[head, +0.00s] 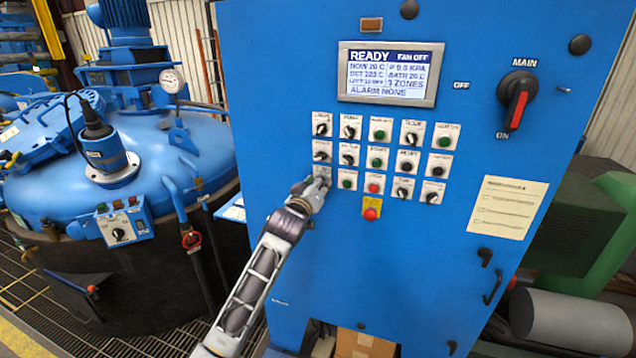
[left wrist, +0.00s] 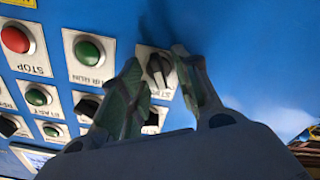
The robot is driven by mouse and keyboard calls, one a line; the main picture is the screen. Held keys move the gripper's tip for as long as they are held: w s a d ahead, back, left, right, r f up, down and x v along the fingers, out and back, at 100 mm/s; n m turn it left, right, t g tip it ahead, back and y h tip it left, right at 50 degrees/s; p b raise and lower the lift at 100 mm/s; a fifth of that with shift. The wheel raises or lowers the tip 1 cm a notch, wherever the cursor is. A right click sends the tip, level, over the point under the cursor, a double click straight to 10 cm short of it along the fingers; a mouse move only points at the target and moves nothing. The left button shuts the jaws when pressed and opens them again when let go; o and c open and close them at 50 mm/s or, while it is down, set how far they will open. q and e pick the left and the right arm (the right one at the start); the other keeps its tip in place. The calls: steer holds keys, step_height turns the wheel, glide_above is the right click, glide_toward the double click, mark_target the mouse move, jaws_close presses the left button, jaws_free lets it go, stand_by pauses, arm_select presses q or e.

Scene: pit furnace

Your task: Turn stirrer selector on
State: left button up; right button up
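The stirrer selector (left wrist: 158,68) is a black knob on a white plate, its label partly hidden but starting with "STI". In the left wrist view it lies between the two fingertips of my left gripper (left wrist: 156,62). The fingers are apart, one on each side of the knob; I cannot tell whether they touch it. In the head view my left gripper (head: 314,186) is at the bottom-left of the control rows and covers most of that selector. My right gripper is not in view.
The blue cabinet's display (head: 388,74) reads READY and FAN OFF. Several buttons and knobs surround the selector, with a green button (head: 347,180) just right. A red emergency button (head: 370,213) sits lower. The main switch (head: 517,98) is far right; a blue vessel (head: 60,180) stands left.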

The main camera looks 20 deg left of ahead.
arm_select(q)
steer(key=shift+w, duration=0.1)
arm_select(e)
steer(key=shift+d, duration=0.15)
arm_select(q)
steer(key=shift+c, duration=0.6)
jaws_close()
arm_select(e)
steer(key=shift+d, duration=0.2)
arm_select(q)
steer(key=shift+m, duration=0.4)
steer(key=shift+d+m, duration=0.15)
steer(key=shift+m, duration=2.65)
steer(key=shift+d+m, duration=0.1)
steer(key=shift+m, duration=2.7)
